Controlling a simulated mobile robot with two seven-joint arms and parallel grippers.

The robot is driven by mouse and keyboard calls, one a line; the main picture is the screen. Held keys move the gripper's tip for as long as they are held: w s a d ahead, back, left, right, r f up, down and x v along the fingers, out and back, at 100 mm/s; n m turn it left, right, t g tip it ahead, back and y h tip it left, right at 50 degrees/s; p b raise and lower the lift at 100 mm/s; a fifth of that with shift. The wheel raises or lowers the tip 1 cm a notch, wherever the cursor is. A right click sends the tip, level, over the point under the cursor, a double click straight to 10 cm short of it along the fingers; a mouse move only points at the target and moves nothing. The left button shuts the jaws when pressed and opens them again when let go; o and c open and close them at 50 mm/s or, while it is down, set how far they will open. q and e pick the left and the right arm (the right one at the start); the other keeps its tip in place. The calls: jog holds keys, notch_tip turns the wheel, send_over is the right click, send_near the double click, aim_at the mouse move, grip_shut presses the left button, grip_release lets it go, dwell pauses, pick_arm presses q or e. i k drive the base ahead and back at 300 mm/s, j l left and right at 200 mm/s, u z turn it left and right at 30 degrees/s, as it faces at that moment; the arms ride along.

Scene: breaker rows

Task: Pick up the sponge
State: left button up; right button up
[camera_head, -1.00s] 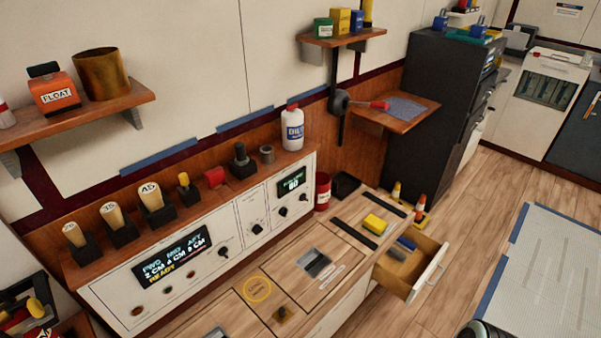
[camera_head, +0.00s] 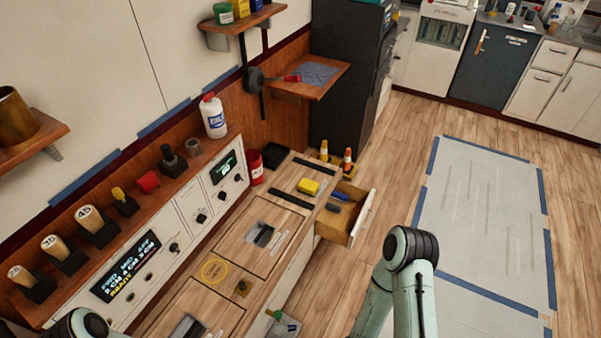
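A yellow sponge-like block (camera_head: 308,187) lies on the wooden counter top, between two black strips and just behind the open drawer (camera_head: 338,228). Parts of my arms show at the bottom left and bottom centre right. Both grippers are outside the picture, so their state does not show. The arm parts in view are well apart from the yellow block.
The open drawer juts out to the right and holds a blue item (camera_head: 341,196) and a dark one. A red can (camera_head: 255,167) and a black tray (camera_head: 272,155) stand behind the block. Floor to the right is clear around a taped grey mat (camera_head: 480,220).

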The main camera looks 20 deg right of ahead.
aim_at(307, 187)
jog(key=k+l+u, duration=0.1)
jog(key=l, duration=0.25)
jog(key=k+l+u, duration=0.1)
jog(key=l, duration=0.3)
jog(key=l+u, duration=0.25)
jog(key=l, duration=0.25)
jog(key=k+l+u, duration=0.25)
jog(key=l, duration=0.25)
jog(key=i+l+u, duration=0.2)
jog(key=l, duration=0.15)
jog(key=l+u, duration=0.15)
jog(key=l, duration=0.2)
jog(key=l+u, duration=0.2)
jog(key=l, duration=0.15)
jog(key=i+l+u, duration=0.45)
jog(key=i+l, duration=0.35)
